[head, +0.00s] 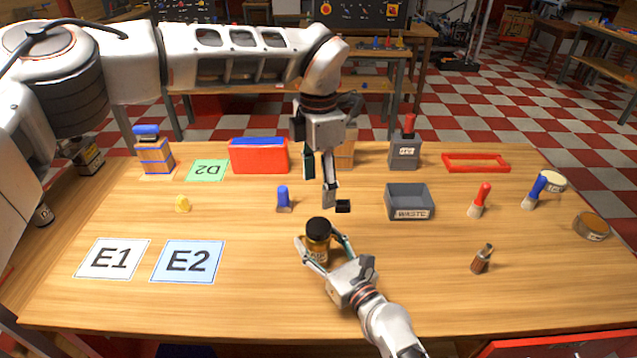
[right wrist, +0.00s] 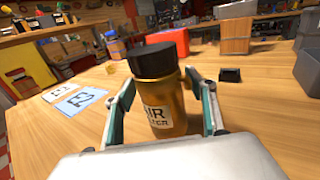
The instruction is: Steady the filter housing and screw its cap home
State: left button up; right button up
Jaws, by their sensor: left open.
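The filter housing (head: 318,257) is an amber-gold cylinder with a printed white label, standing upright on the table. It fills the middle of the right wrist view (right wrist: 164,100). Its black cap (head: 318,228) sits on top and also shows in the right wrist view (right wrist: 153,59); I cannot tell how tightly it is seated. My right gripper (head: 318,247) has one finger on each side of the housing's body and is closed on it below the cap. My left gripper (head: 321,198) is open and empty, pointing down above and behind the cap.
A small black block (head: 343,206) lies just behind the housing. A grey WASTE bin (head: 409,203) stands to the right, and a blue-topped item (head: 284,200) to the left. Cards E1 (head: 112,258) and E2 (head: 187,262) lie front left. The front right table is mostly clear.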

dwell(0.3)
jog(key=v, duration=1.2)
jog(key=shift+f, duration=0.1)
